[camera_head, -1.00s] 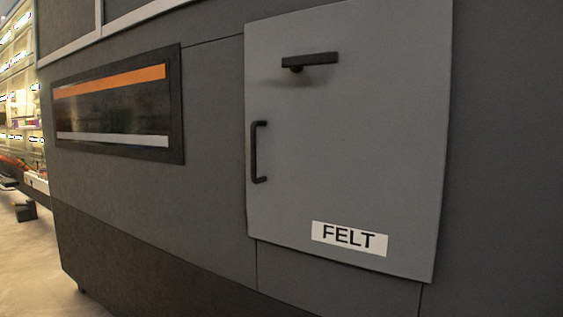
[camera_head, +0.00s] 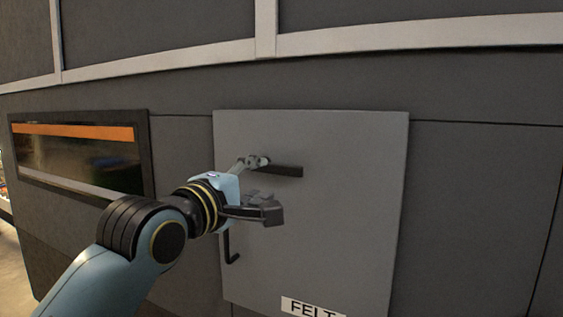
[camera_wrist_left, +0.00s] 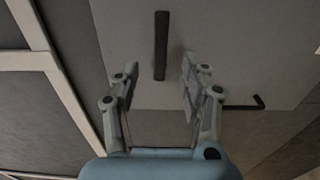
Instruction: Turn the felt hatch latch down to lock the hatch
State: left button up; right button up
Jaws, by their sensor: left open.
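The grey hatch door (camera_head: 360,200) is shut flush in the dark machine wall, with a white FELT label (camera_head: 312,307) low on it. The black latch bar (camera_head: 287,171) lies about horizontal near the top of the door; its left end is hidden behind a finger of my left gripper. My left gripper (camera_head: 262,187) is open in front of the latch, one finger above and one below it. In the left wrist view the latch bar (camera_wrist_left: 161,45) appears between and ahead of the open fingers (camera_wrist_left: 158,82), apparently untouched; the depth gap is unclear. My right gripper is out of view.
A black door handle (camera_head: 229,252) sits below the latch at the door's left edge, partly behind my left gripper; it also shows in the left wrist view (camera_wrist_left: 245,106). A dark window panel (camera_head: 75,155) with an orange stripe is left of the hatch. Wall right of the hatch is clear.

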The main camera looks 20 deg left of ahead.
aim_at(281, 171)
pick_arm(q)
jog(key=w, duration=0.3)
jog(key=w+p, duration=0.1)
jog(key=w, duration=0.2)
jog(key=w+p, duration=0.1)
jog(key=w, duration=0.3)
jog(key=shift+d, duration=0.25)
jog(key=shift+f, duration=0.1)
grip_shut()
